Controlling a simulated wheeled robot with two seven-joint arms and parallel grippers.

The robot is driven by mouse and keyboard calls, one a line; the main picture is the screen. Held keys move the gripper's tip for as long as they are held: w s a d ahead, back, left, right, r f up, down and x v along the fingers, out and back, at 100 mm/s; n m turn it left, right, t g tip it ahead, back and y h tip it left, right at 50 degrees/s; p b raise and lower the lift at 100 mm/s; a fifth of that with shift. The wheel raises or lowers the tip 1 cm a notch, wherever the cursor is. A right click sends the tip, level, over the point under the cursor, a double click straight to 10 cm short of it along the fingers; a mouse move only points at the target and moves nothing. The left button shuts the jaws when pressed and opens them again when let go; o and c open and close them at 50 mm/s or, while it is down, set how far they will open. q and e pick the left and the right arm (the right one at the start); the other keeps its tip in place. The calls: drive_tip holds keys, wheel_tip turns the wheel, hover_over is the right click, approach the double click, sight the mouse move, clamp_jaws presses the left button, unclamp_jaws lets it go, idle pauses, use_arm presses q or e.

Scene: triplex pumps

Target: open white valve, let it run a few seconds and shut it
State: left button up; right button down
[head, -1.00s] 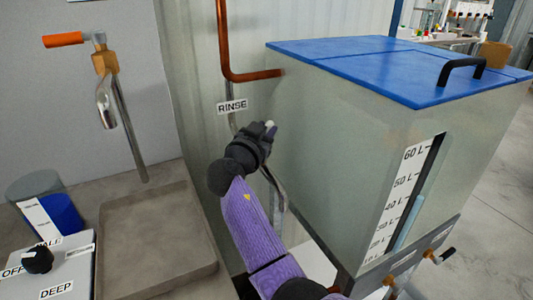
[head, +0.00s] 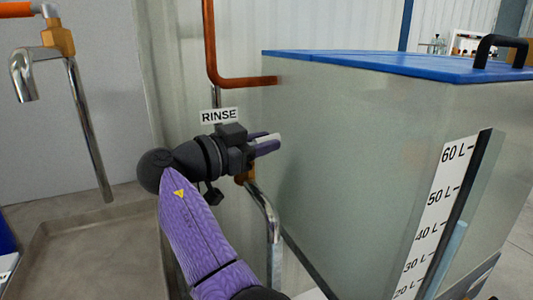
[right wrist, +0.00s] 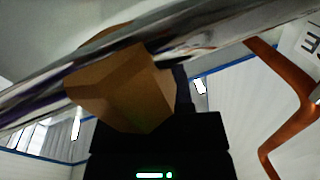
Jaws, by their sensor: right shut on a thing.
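The white valve sits under the RINSE sign (head: 220,115) beside the tank; its white handle (head: 268,138) shows at my right gripper's fingertips. My right gripper (head: 263,145) is shut on this handle and hides most of it. The valve's brass body (head: 246,177) shows just below the gripper, with a chrome spout (head: 272,222) bending down from it. In the right wrist view the brass body (right wrist: 122,88) and a chrome pipe (right wrist: 215,38) are close to the camera. I see no running water; the spout's lower end is not clear. My left gripper is not in view.
A clear tank with a blue lid (head: 385,63) and a litre scale (head: 436,210) stands close on the right. A copper pipe (head: 210,45) runs down behind the valve. Another chrome tap (head: 85,130) with an orange handle hangs over a grey basin (head: 95,250) at left.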

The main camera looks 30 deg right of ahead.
drive_tip(key=shift+s+f+m+g+b, duration=0.15)
drive_tip(key=shift+m+g+b, duration=0.3)
drive_tip(key=shift+g+b, duration=0.25)
drive_tip(key=shift+s+f+m+g+b, duration=0.1)
drive_tip(key=shift+m+g+b, duration=0.4)
drive_tip(key=shift+g, duration=0.3)
use_arm(q)
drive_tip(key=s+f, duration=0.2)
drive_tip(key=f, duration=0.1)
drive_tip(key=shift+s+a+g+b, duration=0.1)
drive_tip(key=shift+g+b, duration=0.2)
drive_tip(key=shift+b, duration=0.05)
use_arm(e)
drive_tip(key=shift+s+r+m+g, duration=0.15)
drive_tip(key=shift+m+g, duration=0.1)
drive_tip(key=shift+g, duration=0.05)
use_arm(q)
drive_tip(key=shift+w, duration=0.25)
use_arm(e)
drive_tip(key=c, duration=0.6)
unclamp_jaws()
drive_tip(key=shift+r, duration=0.1)
drive_tip(key=shift+o, duration=0.5)
